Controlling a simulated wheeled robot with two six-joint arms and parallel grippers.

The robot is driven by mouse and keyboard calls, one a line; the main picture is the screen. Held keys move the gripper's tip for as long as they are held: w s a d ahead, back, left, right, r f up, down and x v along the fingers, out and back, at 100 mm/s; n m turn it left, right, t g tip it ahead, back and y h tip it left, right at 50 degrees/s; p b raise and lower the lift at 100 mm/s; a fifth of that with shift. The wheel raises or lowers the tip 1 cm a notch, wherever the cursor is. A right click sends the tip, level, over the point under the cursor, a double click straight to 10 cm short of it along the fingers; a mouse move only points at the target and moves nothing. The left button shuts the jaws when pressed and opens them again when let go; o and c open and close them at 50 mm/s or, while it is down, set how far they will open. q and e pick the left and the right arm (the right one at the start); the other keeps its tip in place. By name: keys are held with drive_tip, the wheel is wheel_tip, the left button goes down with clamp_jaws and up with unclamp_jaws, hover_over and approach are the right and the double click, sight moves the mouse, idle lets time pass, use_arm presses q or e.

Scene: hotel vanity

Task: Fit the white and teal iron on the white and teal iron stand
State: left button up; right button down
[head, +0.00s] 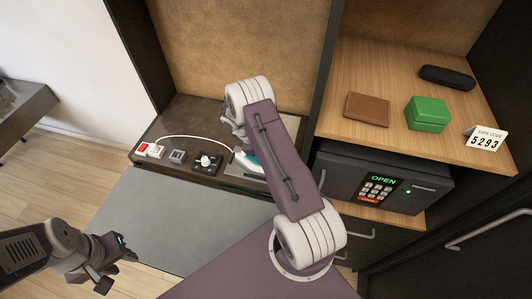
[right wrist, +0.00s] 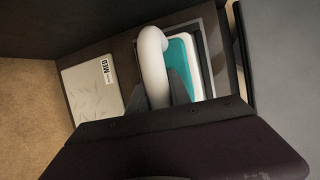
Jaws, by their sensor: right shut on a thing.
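The white and teal iron (head: 251,160) is at the right part of the vanity top in the head view, partly hidden by my right arm. In the right wrist view my right gripper (right wrist: 160,88) is shut on the iron's curved white handle (right wrist: 151,50). A teal surface with a white rim (right wrist: 182,62) lies just beside the handle; I cannot tell whether it is the iron's body or the stand, or whether the two touch. My left gripper (head: 108,272) is empty at the lower left, its fingers apart, away from the vanity.
A white cord runs from the socket with a red switch (head: 142,149) to the iron. A safe (head: 385,185) and wooden shelf (head: 385,60) stand at right.

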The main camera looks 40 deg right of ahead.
drive_tip(key=shift+f+b, duration=0.5)
drive_tip(key=shift+f, duration=0.05)
idle(0.4)
drive_tip(key=c, duration=1.1)
unclamp_jaws()
drive_tip(key=b+v, duration=0.2)
drive_tip(key=v, duration=0.6)
drive_tip(key=shift+a, duration=0.15)
drive_tip(key=shift+a+r, duration=0.15)
drive_tip(key=shift+r, duration=0.35)
drive_tip(key=shift+w+f, duration=0.1)
